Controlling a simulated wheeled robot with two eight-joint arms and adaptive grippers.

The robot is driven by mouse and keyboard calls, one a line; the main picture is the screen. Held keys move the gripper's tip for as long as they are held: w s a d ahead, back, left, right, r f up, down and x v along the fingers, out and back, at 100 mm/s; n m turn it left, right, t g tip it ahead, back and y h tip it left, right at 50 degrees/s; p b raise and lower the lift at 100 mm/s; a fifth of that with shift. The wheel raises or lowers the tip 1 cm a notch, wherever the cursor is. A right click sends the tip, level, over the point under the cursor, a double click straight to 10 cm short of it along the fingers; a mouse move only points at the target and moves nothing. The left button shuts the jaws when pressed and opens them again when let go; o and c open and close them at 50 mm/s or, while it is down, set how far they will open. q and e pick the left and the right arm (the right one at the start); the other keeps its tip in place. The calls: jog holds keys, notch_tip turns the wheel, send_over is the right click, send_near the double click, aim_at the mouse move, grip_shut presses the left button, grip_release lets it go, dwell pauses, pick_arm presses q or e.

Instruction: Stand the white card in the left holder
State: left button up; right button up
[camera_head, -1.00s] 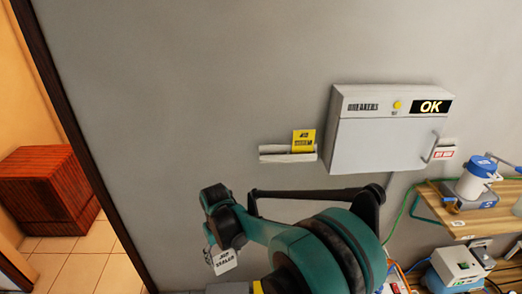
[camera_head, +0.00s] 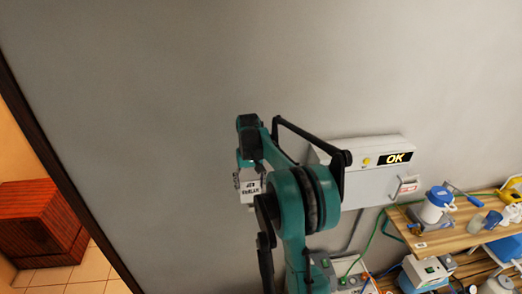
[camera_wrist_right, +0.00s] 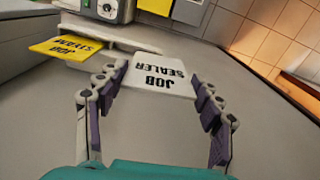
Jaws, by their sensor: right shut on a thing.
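My right gripper (camera_head: 243,176) is shut on the white card (camera_head: 250,188), which carries black lettering. In the right wrist view the card (camera_wrist_right: 158,82) lies between the fingertips of the gripper (camera_wrist_right: 160,76), with its text upside down. Beyond it is the pale holder strip (camera_wrist_right: 118,39) on the wall. A yellow card (camera_wrist_right: 66,46) stands at the strip's left end in that view. The part of the strip beyond the white card is partly hidden by it. In the head view my right arm hides the holders and the yellow card. My left gripper is out of view.
A grey wall box (camera_head: 372,184) with an OK sign is right of my arm. Wooden shelves (camera_head: 452,238) with bottles and devices stand at the right. A red-brown crate (camera_head: 42,222) is at the far left. The wall above is bare.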

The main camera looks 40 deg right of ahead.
jog(key=d+r+p, duration=0.3)
jog(key=d+r, duration=0.2)
jog(key=r, duration=0.1)
pick_arm(q)
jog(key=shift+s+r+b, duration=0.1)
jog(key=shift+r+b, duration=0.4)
jog(key=shift+b, duration=1.3)
pick_arm(e)
notch_tip(320, 180, down, 6)
jog(key=shift+s+f+m, duration=0.2)
jog(key=shift+m, duration=0.2)
jog(key=shift+a, duration=0.1)
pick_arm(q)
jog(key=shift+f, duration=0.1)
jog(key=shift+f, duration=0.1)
pick_arm(e)
jog(key=shift+f, duration=0.1)
pick_arm(q)
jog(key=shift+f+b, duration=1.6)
jog(key=shift+b, duration=0.15)
pick_arm(e)
jog(key=shift+f, duration=2.2)
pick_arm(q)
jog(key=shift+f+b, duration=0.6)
pick_arm(e)
jog(key=shift+f, duration=0.7)
